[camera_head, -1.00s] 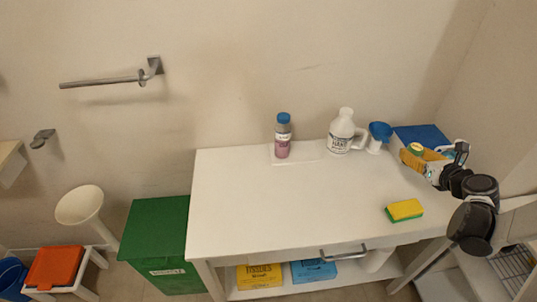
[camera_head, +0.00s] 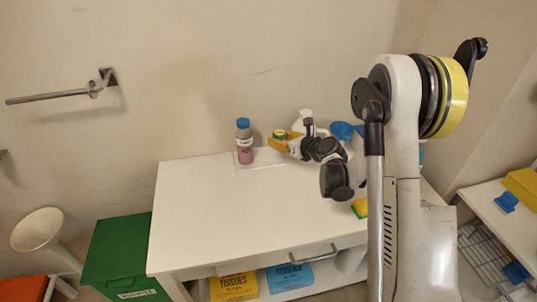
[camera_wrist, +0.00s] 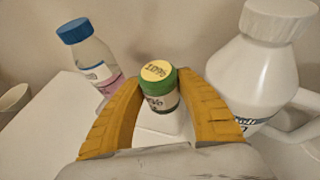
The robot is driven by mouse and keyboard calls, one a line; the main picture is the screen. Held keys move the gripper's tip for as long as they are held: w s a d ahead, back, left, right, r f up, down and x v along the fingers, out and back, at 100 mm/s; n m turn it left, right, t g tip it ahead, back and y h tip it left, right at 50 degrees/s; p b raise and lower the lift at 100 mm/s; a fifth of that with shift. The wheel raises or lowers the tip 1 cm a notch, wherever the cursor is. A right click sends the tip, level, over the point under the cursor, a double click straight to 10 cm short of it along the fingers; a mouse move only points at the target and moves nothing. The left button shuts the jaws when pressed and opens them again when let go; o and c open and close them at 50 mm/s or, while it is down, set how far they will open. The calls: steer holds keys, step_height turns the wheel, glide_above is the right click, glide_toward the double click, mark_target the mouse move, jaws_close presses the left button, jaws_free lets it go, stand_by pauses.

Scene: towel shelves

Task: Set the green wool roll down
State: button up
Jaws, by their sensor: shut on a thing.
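The green wool roll (camera_wrist: 158,92) is a small upright cylinder with a green band, a pale lettered side and a yellow lettered top. My gripper (camera_wrist: 160,82) is shut on it, one orange finger on each side. In the head view the roll (camera_head: 280,133) and my gripper (camera_head: 281,141) are over the back of the white table (camera_head: 215,215), just right of a blue-capped bottle (camera_head: 244,145). A pale flat plate (camera_head: 262,164) lies on the table there. I cannot tell whether the roll touches anything below.
A white jug (camera_wrist: 262,75) stands close on the right in the wrist view. A blue funnel (camera_head: 341,130) and a yellow-green sponge (camera_head: 360,208) are farther right, partly behind my arm. The table's left and front are clear. A green bin (camera_head: 115,258) stands left.

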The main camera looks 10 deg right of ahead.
steer(key=shift+w+a+f+b, duration=0.4)
steer(key=shift+w+a+f, duration=0.65)
steer(key=shift+w, duration=0.2)
steer(key=shift+f+b, duration=1.05)
steer(key=shift+f, duration=0.85)
steer(key=shift+f, duration=0.15)
steer(key=o, duration=1.1)
steer(key=shift+o, duration=0.2)
